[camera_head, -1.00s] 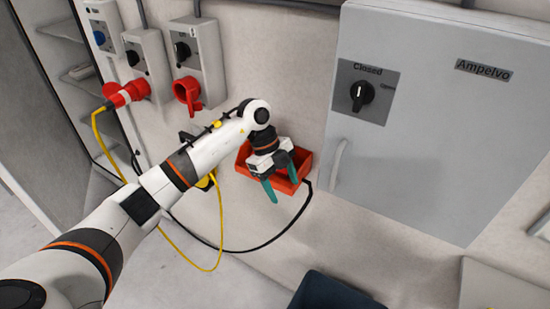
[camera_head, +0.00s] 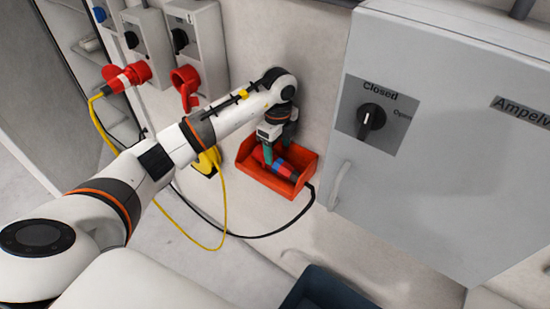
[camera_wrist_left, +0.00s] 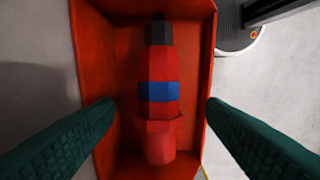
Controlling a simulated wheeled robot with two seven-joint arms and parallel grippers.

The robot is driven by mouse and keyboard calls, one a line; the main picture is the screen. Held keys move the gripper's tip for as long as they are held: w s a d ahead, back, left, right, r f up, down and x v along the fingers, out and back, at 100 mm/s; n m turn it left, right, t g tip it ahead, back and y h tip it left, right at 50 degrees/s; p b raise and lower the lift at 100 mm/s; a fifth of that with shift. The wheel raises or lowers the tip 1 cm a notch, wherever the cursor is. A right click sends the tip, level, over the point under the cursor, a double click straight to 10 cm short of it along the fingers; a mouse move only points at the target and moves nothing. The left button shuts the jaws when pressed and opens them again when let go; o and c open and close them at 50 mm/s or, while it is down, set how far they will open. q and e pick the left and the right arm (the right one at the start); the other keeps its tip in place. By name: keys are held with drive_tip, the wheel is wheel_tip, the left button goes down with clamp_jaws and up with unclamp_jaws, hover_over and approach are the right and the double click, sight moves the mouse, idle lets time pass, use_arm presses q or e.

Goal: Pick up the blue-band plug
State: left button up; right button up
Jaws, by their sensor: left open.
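The blue-band plug (camera_wrist_left: 158,112) is red with a blue band around its middle and a dark end. It lies in a red-orange bin (camera_head: 262,184) on the wall, where it also shows in the head view (camera_head: 284,170). My left gripper (camera_wrist_left: 160,106) is open, with its green fingers on either side of the plug in the wrist view and a gap on both sides. In the head view the left gripper (camera_head: 278,152) points down over the bin, covering part of the plug. My right gripper does not show.
A grey cabinet (camera_head: 440,150) with a black knob (camera_head: 371,118) and a handle stands close right of the bin. Red sockets (camera_head: 186,85) and a red plug (camera_head: 128,76) with a yellow cable are at the left. A dark blue container (camera_head: 330,292) is below.

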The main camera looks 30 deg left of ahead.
sight(277, 160)
use_arm(q)
drive_tip(key=shift+f, duration=0.3)
wheel_tip(277, 160, down, 3)
drive_tip(key=p, duration=0.2)
drive_tip(key=shift+r+p, duration=0.1)
drive_tip(key=shift+p, duration=0.25)
wheel_tip(277, 160, down, 2)
drive_tip(key=shift+f, duration=0.1)
drive_tip(key=shift+w+f, duration=0.1)
drive_tip(key=shift+f, duration=0.05)
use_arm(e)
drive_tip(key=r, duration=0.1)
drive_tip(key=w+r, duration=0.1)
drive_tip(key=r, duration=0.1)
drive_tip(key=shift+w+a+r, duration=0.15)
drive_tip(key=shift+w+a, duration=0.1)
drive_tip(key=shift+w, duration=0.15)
use_arm(q)
drive_tip(key=shift+a, duration=0.1)
drive_tip(key=c, duration=1.2)
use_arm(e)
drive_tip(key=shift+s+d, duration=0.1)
